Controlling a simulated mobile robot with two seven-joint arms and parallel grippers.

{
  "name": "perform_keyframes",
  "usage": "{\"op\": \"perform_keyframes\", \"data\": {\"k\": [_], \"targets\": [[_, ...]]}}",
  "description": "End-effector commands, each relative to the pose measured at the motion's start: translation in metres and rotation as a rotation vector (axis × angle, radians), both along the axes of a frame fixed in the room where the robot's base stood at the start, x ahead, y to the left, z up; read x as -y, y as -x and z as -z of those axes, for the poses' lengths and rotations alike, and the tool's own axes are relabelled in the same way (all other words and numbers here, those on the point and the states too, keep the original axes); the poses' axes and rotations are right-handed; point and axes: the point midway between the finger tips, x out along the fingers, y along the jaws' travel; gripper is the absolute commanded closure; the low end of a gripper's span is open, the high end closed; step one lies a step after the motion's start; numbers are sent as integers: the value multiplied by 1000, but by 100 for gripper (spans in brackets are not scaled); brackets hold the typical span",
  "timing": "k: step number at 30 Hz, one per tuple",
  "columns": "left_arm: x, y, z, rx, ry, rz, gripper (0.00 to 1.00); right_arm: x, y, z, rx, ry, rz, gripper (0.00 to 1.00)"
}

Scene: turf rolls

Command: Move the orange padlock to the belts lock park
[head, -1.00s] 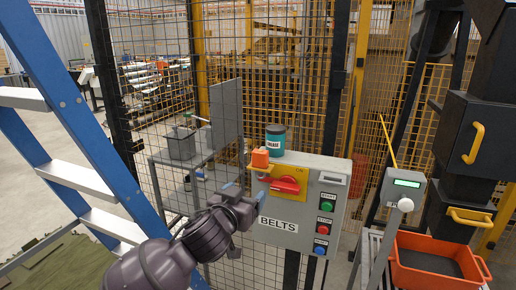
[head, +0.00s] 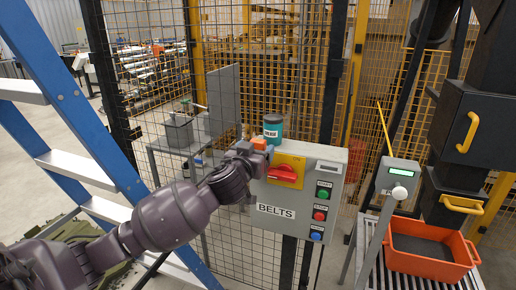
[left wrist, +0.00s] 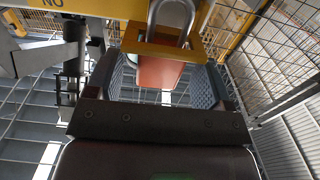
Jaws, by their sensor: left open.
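The orange padlock (head: 261,144) is at the upper left of the grey BELTS box (head: 262,225), beside the yellow switch plate (head: 297,161) with its red handle (head: 282,173). In the left wrist view the padlock's orange-red body (left wrist: 160,73) hangs below a yellow bracket (left wrist: 150,48), its metal shackle (left wrist: 171,14) above. My left gripper (left wrist: 163,88) is open, its fingers on either side of the padlock body; contact cannot be told. In the head view my wrist partly hides the padlock. A pale rectangular piece (head: 329,166) sits at the box's upper right; I cannot tell if it is the lock park.
A blue ladder (head: 75,125) stands at left, mesh fencing behind. A grey post with a display (head: 398,178) and an orange tray (head: 476,262) are at right.

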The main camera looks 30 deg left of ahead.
Motion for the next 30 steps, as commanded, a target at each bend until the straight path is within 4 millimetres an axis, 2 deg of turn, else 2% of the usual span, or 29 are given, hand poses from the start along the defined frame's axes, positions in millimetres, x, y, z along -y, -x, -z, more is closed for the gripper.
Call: {"op": "perform_keyframes", "data": {"k": [6, 14, 24, 30], "targets": [[-4, -18, 0, 0, -1, 0, 26, 1, 2, 0, -7, 1, 1, 57], [-4, -19, 0, 0, 0, 1, 27, 2, 9, 4, -20, 1, 5, 57], [-4, -19, 0, 0, 0, 1, 79, 2, 8, 4, -18, 0, 5, 57], [-4, -19, 0, 0, 0, 1, 82, 1, 6, 3, -14, -1, 4, 57]]}}
